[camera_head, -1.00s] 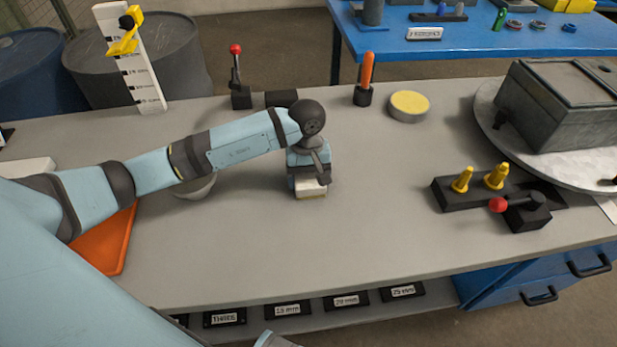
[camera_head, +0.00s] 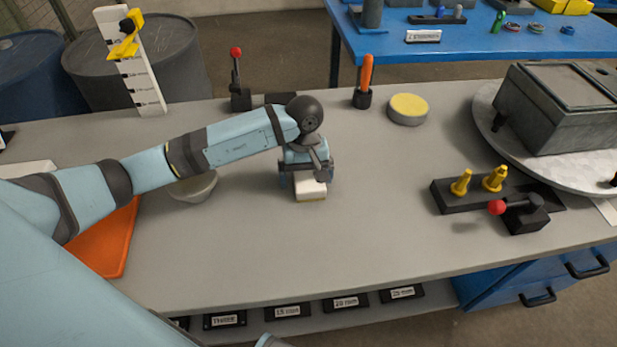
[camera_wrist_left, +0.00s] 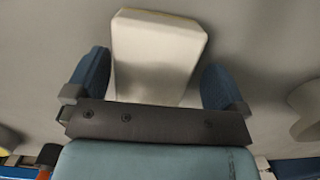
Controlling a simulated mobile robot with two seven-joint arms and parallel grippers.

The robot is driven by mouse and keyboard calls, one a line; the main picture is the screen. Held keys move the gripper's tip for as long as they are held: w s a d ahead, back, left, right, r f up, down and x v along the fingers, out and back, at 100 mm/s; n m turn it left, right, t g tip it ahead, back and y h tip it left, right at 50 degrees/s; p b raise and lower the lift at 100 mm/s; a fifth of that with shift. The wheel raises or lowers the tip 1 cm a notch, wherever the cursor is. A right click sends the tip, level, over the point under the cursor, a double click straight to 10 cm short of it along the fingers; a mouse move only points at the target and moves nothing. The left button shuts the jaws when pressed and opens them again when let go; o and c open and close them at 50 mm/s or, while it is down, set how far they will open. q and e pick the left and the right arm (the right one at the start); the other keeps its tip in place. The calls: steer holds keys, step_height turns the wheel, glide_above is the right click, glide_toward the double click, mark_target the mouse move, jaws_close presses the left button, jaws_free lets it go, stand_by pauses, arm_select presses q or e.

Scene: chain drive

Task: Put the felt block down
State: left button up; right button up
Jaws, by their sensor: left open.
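The felt block (camera_head: 310,190) is a small white block with a yellowish lower edge, standing on the grey bench near its middle. My left gripper (camera_head: 306,179) is right over it, pointing down. In the left wrist view the block (camera_wrist_left: 157,55) lies between the two blue fingers of my left gripper (camera_wrist_left: 156,88), with a gap showing on each side, so the gripper is open around it. The block's upper part is hidden by the gripper in the head view. My right gripper is not in view.
A round yellow-topped tin (camera_head: 408,109) and an orange-handled tool (camera_head: 365,80) stand behind. A black fixture with yellow pegs (camera_head: 465,194) is at the right. A grey bowl (camera_head: 193,187) and orange tray (camera_head: 105,245) lie left. The bench front is clear.

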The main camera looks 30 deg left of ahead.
arm_select(q)
step_height(320, 180, up, 11)
steer(key=w, duration=0.1)
steer(key=shift+w+a+f, duration=0.2)
steer(key=shift+w+a, duration=0.05)
steer(key=shift+w, duration=0.1)
